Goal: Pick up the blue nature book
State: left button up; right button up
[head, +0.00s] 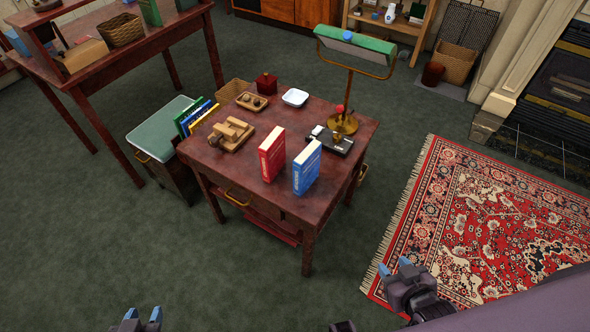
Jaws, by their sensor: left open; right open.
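The blue book (307,168) stands upright on the near right part of the small dark red wooden table (262,208), its blue cover facing me. A red book (271,156) stands upright just to its left, with a small gap between them. My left gripper (142,314) is at the bottom left edge, open and empty, far from the table. My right gripper (394,267) is at the lower right, open and empty, nearer to me than the table and apart from the blue book.
A brass lamp with a green shade (356,46) stands behind the books, beside a black tray (333,138). A wooden tray (230,134) and white dish (295,97) share the table. A green-topped cabinet (160,127) stands left. Carpet in front is clear; a patterned rug (490,220) lies right.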

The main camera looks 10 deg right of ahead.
aim_at(305, 166)
jog(key=j+z, duration=0.2)
jog(key=j, duration=0.9)
jog(key=j+z, duration=0.2)
jog(key=j, duration=0.9)
jog(key=k, duration=0.05)
